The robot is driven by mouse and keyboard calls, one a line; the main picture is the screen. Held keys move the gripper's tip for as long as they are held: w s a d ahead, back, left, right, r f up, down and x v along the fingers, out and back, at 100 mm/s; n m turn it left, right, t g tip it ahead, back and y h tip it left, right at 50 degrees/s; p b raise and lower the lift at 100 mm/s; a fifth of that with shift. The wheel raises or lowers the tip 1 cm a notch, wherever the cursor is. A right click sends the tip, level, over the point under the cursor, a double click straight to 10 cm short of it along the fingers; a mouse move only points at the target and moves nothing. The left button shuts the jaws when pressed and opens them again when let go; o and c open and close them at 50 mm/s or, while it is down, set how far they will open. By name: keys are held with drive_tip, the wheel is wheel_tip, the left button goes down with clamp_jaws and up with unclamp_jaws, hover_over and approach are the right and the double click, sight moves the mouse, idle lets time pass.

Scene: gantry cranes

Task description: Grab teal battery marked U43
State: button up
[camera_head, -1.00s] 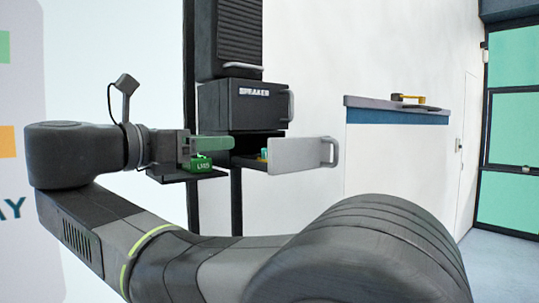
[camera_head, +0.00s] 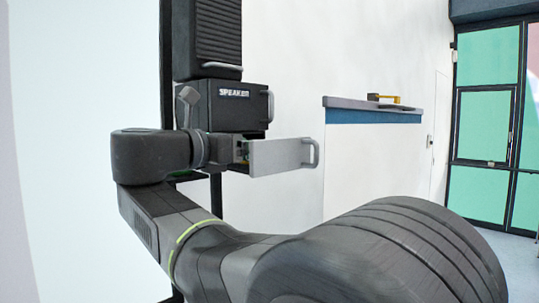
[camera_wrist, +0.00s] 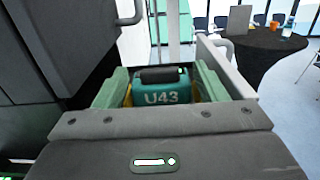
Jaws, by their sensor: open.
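The teal battery marked U43 (camera_wrist: 163,98) shows in the wrist view, upright with a dark handle on top. My gripper (camera_wrist: 163,86) is open, with one pale green finger on each side of the battery. I cannot tell whether the fingers touch it. In the head view my gripper (camera_head: 243,152) is at the open drawer (camera_head: 282,157) under the speaker box. The drawer's grey front and my arm hide the battery there.
A black box labelled SPEAKER (camera_head: 237,106) sits right above the drawer. A counter (camera_head: 375,116) stands to the right against the white wall. A round dark table (camera_wrist: 262,50) is farther off in the wrist view.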

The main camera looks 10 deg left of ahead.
drive_tip(key=c, duration=1.2)
drive_tip(key=shift+r, duration=0.15)
